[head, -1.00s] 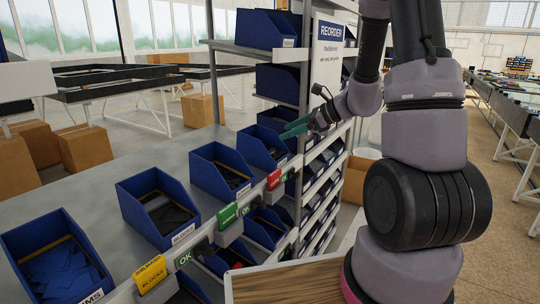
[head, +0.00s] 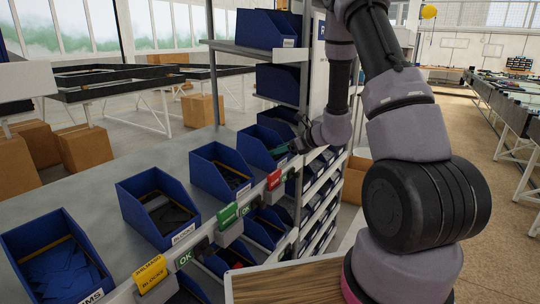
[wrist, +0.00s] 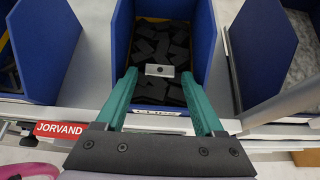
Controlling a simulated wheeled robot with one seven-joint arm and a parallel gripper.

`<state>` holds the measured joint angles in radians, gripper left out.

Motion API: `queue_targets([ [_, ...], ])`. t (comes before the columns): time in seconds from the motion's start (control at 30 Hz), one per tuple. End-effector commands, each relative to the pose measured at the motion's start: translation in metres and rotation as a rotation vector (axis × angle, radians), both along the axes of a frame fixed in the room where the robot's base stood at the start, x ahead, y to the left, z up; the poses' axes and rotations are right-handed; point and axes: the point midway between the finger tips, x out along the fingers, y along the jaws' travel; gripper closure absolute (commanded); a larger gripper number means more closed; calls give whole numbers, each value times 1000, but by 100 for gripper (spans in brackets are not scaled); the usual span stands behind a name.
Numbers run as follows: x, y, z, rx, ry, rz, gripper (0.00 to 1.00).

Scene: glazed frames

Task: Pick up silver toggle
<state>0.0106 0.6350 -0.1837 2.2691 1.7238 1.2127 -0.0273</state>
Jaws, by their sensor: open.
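In the wrist view, a small silver toggle (wrist: 160,70) lies on a heap of black pieces (wrist: 158,42) in a blue bin (wrist: 204,40). It is near the bin's front. My gripper (wrist: 159,75) is open, with one teal finger on each side of the toggle in the picture. Nothing is held. I cannot tell how far the fingertips are above it. In the head view, my gripper (head: 284,150) is at the row of blue bins by the rack, partly overlapping a bin; the toggle cannot be made out there.
Blue bins stand on both sides, one to the left (wrist: 45,45) and one to the right (wrist: 260,50) in the wrist view. A red JORVAND tag (wrist: 60,130) is on the shelf front. In the head view, a shelf rack (head: 307,60) rises behind my gripper.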

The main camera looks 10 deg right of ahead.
Motion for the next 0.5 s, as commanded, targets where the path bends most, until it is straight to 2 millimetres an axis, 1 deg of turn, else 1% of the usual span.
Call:
queue_targets([
  [0.03,5,6,-4,0,0,2,30],
  [0.17,13,14,-10,0,0,1,30],
  [0.43,15,15,-11,0,-2,0,30],
  [0.47,15,15,-11,0,-2,0,42],
  [0.5,15,15,-11,0,-1,0,57],
])
